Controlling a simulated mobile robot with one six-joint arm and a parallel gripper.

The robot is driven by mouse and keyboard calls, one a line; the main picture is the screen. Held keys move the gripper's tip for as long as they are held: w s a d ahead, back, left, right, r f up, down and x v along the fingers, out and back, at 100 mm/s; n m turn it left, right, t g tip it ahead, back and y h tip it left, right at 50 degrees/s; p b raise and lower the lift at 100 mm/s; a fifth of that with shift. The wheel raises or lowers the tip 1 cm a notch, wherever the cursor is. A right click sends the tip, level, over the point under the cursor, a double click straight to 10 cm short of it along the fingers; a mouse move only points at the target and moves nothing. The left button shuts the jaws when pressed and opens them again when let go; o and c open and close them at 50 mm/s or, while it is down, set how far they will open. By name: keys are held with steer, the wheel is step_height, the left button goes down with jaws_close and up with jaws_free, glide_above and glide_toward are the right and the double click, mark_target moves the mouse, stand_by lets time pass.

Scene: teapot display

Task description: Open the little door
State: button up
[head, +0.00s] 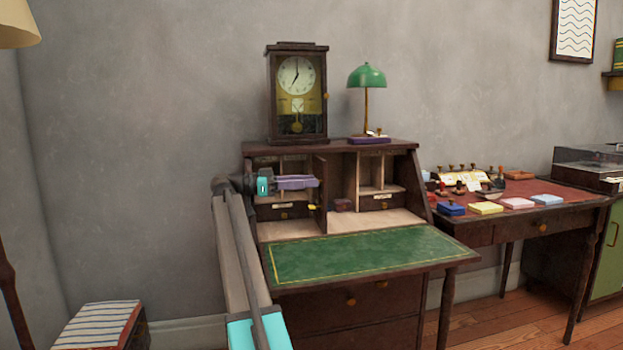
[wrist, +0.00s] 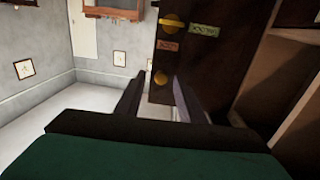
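The little door (head: 320,195) is a narrow dark wood panel in the middle of the desk's compartments. It stands swung outward, seen nearly edge-on in the head view. A small yellow knob (head: 311,207) sticks out from its left face. My gripper (head: 316,182) is just left of the door, with its fingers pointing at it. I cannot tell whether either one touches the door.
The open desk (head: 360,255) has a green writing surface, with small drawers and shelves beside the door. A clock (head: 297,95) and a green lamp (head: 366,78) stand on top. A red-topped table (head: 530,190) with stamps and coloured pads is at right.

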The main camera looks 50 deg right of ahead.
mark_target(323, 169)
steer(key=shift+r+p, duration=0.3)
steer(key=shift+r, duration=0.3)
step_height(323, 169, up, 3)
steer(key=shift+s+p, duration=0.15)
steer(key=shift+p, duration=0.7)
steer(key=shift+s+a+f, duration=0.2)
steer(key=shift+s+a, duration=0.2)
steer(key=shift+a, duration=0.05)
steer(key=s+a+r+p, duration=0.1)
steer(key=s+a+p, duration=0.3)
steer(key=s+a, duration=0.6)
steer(key=shift+a+p, duration=0.3)
steer(key=shift+a, duration=0.15)
steer(key=shift+s+r, duration=0.1)
steer(key=shift+s, duration=0.05)
